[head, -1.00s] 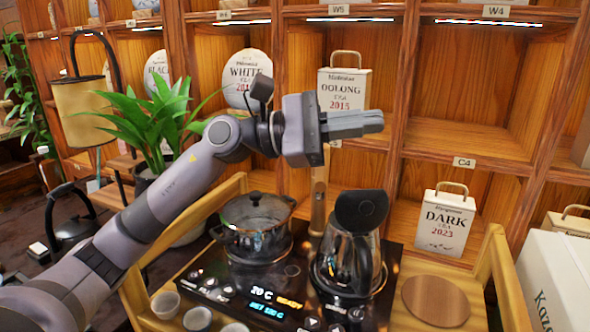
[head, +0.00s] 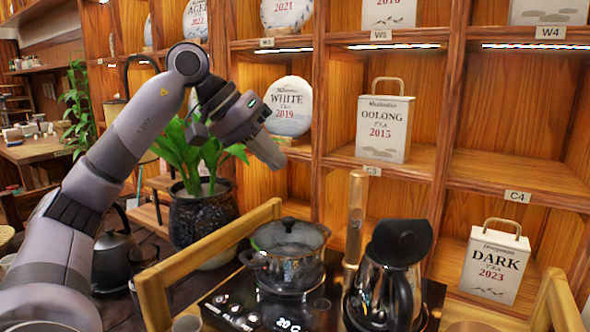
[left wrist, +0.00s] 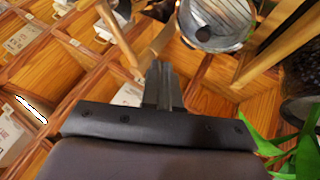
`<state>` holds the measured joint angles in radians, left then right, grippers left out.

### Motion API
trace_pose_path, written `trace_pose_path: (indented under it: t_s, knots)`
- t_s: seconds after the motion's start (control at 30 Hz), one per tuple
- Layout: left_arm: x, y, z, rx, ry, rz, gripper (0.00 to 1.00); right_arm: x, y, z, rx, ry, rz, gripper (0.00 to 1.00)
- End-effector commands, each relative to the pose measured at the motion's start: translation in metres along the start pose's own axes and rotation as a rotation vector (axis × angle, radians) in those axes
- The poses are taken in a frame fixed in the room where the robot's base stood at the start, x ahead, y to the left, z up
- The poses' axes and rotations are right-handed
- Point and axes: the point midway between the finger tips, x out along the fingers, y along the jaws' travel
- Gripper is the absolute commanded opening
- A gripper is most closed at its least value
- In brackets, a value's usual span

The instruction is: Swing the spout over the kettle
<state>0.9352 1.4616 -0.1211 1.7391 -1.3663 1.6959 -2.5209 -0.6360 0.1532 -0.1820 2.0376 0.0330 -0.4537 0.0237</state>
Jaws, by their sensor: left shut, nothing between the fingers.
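The spout (head: 355,218) is a copper-brown upright post behind the stove, between the pot and the kettle; any side arm on it is hard to make out. The kettle (head: 388,290) is glass with a black lid and handle, on the right side of the black stove (head: 240,310). My left gripper (head: 273,155) is shut and empty, above and behind the lidded pot (head: 287,262), left of the spout and apart from it. In the left wrist view its closed fingers (left wrist: 163,88) point up the picture toward the pot (left wrist: 217,22). My right gripper is out of view.
A potted plant (head: 205,215) stands left of the pot, close to my left gripper. Wooden shelves with an Oolong box (head: 385,125), a White tea cake (head: 287,107) and a Dark box (head: 495,262) rise behind. A wooden rail (head: 215,260) borders the stove's left side.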

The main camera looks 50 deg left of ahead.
Motion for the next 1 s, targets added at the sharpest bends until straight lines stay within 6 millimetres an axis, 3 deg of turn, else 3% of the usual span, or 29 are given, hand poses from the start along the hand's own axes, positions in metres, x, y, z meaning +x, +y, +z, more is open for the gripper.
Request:
trace_pose_path:
  t_s: [0.4,0.5,0.7,1.0]
  knots:
    - [0.09,0.001,0.001,-0.001,-0.004,0.004,0.0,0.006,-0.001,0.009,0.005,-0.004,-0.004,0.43]
    - [0.09,0.018,-0.003,0.003,0.0,0.008,0.0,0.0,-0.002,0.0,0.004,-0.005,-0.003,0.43]
    - [0.098,0.035,-0.003,0.0,-0.001,0.005,0.0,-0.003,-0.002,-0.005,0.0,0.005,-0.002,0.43]
    - [0.101,0.039,-0.003,-0.001,-0.001,0.003,0.0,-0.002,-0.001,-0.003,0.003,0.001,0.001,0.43]
